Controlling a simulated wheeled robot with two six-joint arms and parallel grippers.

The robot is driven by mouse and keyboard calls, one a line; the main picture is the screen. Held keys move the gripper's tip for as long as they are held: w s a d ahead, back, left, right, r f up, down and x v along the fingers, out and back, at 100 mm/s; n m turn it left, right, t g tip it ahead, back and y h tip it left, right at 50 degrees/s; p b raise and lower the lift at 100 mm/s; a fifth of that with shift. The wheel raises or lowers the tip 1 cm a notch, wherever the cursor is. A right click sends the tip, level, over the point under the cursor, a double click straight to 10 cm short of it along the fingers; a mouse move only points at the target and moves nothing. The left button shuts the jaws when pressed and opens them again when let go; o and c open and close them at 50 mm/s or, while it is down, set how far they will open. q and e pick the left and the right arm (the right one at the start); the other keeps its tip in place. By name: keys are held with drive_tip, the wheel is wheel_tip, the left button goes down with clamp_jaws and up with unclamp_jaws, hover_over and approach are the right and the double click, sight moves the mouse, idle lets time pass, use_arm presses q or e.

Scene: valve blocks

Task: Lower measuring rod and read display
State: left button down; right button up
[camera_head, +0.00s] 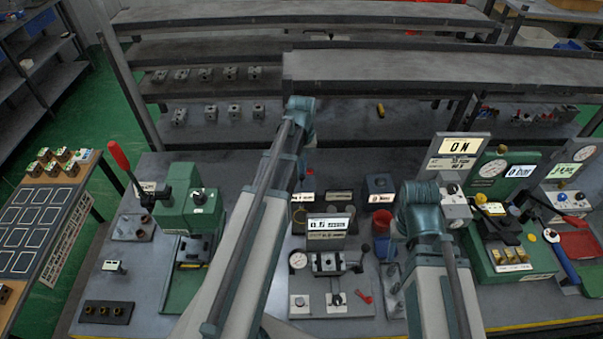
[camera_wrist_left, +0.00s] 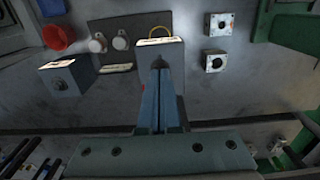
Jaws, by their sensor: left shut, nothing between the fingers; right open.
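A small lit display (camera_head: 328,226) stands on the middle of the bench, its digits too small to read surely. A round dial gauge (camera_head: 298,260) and a grey metal block (camera_head: 328,263) are in front of it. I cannot pick out a measuring rod with certainty. My left gripper (camera_head: 301,168) hangs over the back of the bench. In the left wrist view its fingers (camera_wrist_left: 160,72) are shut with nothing between them, in front of a grey-blue box (camera_wrist_left: 174,50) with a white label; contact cannot be told. My right arm reaches in at the right; its gripper fingers are hidden.
A red cup (camera_head: 381,222) and a blue box (camera_head: 380,188) stand right of the left gripper. A green press (camera_head: 190,210) is at left. Lit panels (camera_head: 457,146) and green gauge stations (camera_head: 505,250) fill the right. A shelf rack (camera_head: 400,68) stands behind.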

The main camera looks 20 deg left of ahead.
sight(302, 179)
use_arm(q)
drive_tip(key=shift+f+b, duration=3)
drive_tip(key=shift+f, duration=0.1)
drive_tip(key=shift+r, duration=0.15)
wheel_tip(302, 179, up, 7)
drive_tip(key=p, duration=0.7)
